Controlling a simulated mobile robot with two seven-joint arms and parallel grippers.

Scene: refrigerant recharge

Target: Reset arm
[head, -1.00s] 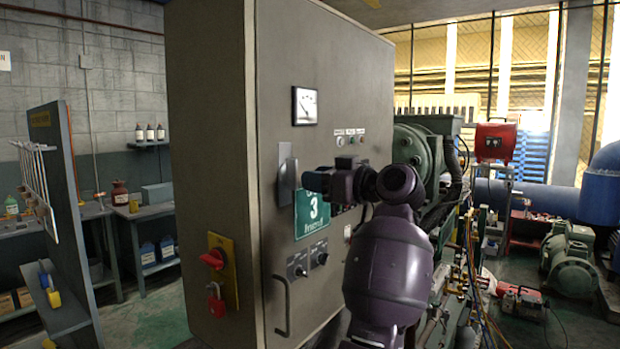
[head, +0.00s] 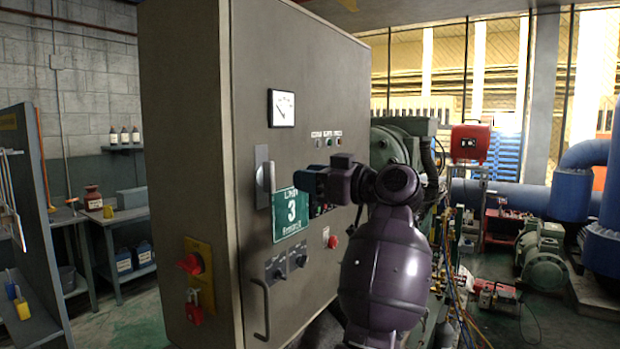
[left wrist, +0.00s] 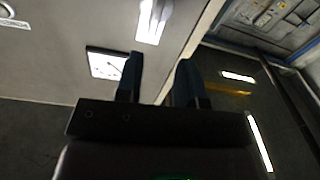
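My left arm is purple and reaches up in front of the tall grey control cabinet (head: 185,130) in the head view. Its gripper (head: 311,186) is in front of the cabinet door, at the right edge of a green sign with a 3 (head: 290,215). In the left wrist view the two dark fingers of my left gripper (left wrist: 160,78) stand apart with nothing between them. The cabinet's dial gauge (head: 282,108) is above the gripper, and a gauge also shows beside the fingers in the left wrist view (left wrist: 105,65). I cannot tell whether the gripper touches the door. My right gripper is out of view.
A door lever (head: 266,180), black knobs (head: 290,265) and a bar handle (head: 262,310) stick out from the cabinet. A red switch with a padlock (head: 195,290) is on its side. Green machinery with hanging cables (head: 450,270) stands right of the arm. Floor shows at the left.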

